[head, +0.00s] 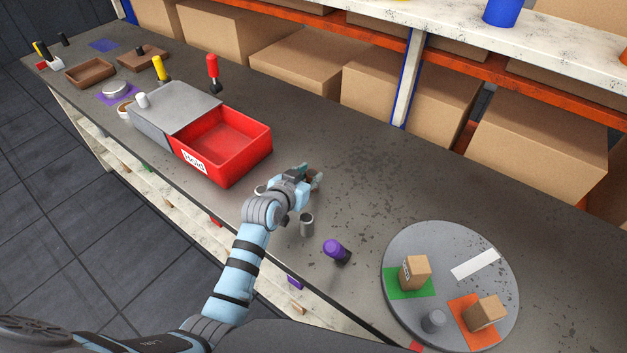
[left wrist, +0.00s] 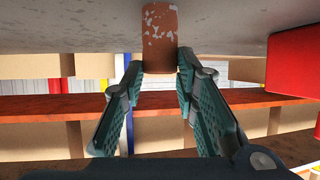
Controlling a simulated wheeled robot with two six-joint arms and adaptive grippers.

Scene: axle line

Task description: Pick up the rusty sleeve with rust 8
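The rusty sleeve (left wrist: 160,38) is a brown-orange cylinder with pale worn patches, seen in the left wrist view against the bench top. In that view its free end lies between the fingertips of my left gripper (left wrist: 160,68). The fingers look parted, with narrow gaps beside the sleeve; firm contact is not visible. In the head view my left gripper (head: 314,178) is low over the bench, right of the red bin, and mostly hides the sleeve. No rust number is readable. My right gripper is not in view.
A grey sleeve (head: 307,225) and a purple-topped object (head: 335,250) stand near my left arm. A red bin (head: 235,155) is to the left. A round turntable (head: 450,245) with boxes is at right. Cardboard boxes (head: 405,90) line the back. Bench between gripper and turntable is partly clear.

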